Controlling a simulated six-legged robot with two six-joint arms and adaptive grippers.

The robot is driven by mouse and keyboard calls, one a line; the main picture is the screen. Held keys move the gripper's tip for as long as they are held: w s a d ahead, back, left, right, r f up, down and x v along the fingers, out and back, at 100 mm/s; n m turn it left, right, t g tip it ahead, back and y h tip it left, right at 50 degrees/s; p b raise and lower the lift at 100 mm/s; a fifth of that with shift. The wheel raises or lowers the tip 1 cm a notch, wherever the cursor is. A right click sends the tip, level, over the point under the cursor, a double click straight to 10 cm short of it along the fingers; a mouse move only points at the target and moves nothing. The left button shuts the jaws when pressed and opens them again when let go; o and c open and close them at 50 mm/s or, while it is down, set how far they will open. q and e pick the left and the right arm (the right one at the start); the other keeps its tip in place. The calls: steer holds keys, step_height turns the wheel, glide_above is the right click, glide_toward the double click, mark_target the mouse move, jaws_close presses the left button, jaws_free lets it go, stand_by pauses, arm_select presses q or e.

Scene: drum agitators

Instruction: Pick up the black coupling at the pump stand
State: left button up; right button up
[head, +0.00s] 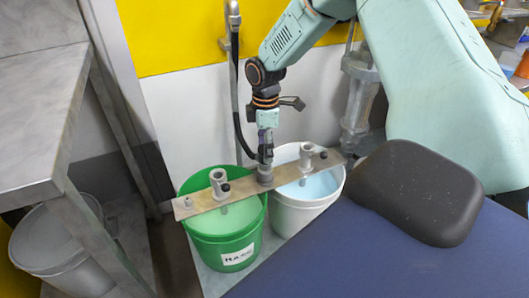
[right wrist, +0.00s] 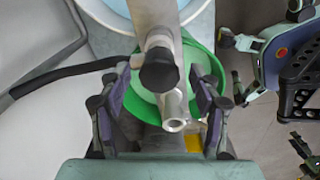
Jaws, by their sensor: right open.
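The black coupling (right wrist: 159,70) is a short dark cylinder, seen nearly end-on in the right wrist view. In the head view it stands at the middle of the metal crossbar (head: 243,188), between the two buckets (head: 265,175). My right gripper (head: 265,156) points down just above it. In the right wrist view its two fingers (right wrist: 162,88) are open, one on each side of the coupling. A grey tube (right wrist: 174,112) also shows between the fingers, just below the coupling in the picture. My left gripper is not in view.
The crossbar rests across a green bucket (head: 222,250) and a white bucket (head: 292,218). Grey upright tubes (head: 218,182) (head: 307,156) stand on it either side of the coupling. A hose (head: 237,100) runs down behind. A metal table (head: 35,125) stands at left.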

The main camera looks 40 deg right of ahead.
step_height(320, 180, down, 5)
steer(key=b, duration=0.2)
steer(key=shift+r+b, duration=0.15)
steer(key=shift+b, duration=0.15)
steer(key=shift+d, duration=0.1)
steer(key=shift+c, duration=0.7)
steer(key=shift+r, duration=0.1)
jaws_close()
